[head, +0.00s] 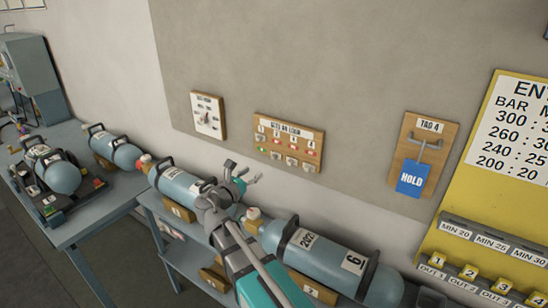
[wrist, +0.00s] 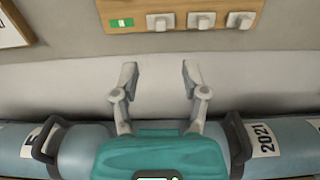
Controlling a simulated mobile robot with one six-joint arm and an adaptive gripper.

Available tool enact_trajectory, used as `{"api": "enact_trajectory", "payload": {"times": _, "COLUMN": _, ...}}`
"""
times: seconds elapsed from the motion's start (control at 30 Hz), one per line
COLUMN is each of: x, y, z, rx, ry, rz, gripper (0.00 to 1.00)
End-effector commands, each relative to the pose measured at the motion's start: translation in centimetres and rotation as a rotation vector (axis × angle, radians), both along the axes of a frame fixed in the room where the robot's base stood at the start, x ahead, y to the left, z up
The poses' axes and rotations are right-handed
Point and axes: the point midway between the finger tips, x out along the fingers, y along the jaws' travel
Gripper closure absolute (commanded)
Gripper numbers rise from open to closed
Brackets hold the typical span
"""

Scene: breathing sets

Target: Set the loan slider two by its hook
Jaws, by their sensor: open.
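The loan board (head: 288,143), a wooden panel on the wall, carries a row of numbered sliders. Its lower edge shows at the top of the wrist view (wrist: 220,8). The hook's shape is too small to tell. My gripper (head: 244,172) is open and empty, below and apart from the board. Both fingers show in the wrist view (wrist: 160,76).
Blue-grey cylinders with black handles lie on the bench below, left (head: 180,185) and right (head: 325,262) of my arm. A wooden card panel (head: 208,115) hangs left of the board. A blue HOLD tag (head: 411,178) hangs at right. The wall between gripper and board is clear.

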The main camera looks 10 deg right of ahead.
Motion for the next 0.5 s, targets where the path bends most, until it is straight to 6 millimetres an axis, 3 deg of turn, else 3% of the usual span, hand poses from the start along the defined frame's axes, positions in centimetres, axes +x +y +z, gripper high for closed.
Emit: {"api": "enact_trajectory", "payload": {"times": 0.5, "x": 5.0, "y": -5.0, "z": 0.0, "rx": 0.000, "ry": 0.000, "rz": -0.004, "gripper": 0.43}}
